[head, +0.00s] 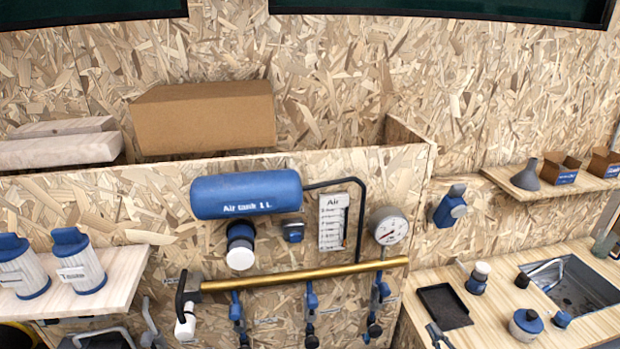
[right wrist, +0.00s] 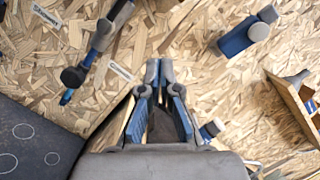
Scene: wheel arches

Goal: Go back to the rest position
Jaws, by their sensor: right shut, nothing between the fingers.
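My right gripper (right wrist: 160,72) is shut and empty in the right wrist view, its two grey-and-blue fingers together at the tips. Only its tips (head: 437,335) show at the bottom edge of the head view, in front of the right worktop. A grey-and-blue part (head: 150,328) at the lower left of the head view looks like my left gripper's tip. Whether it is open or shut I cannot tell. Both arms are mostly out of the head view.
A chipboard panel carries a blue air tank (head: 246,194), a gauge (head: 389,227) and a brass pipe (head: 300,278) with several hanging valves. The right worktop holds a black tray (head: 443,306) and a sink (head: 578,288). White-and-blue canisters (head: 78,262) stand on the left shelf (head: 120,275).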

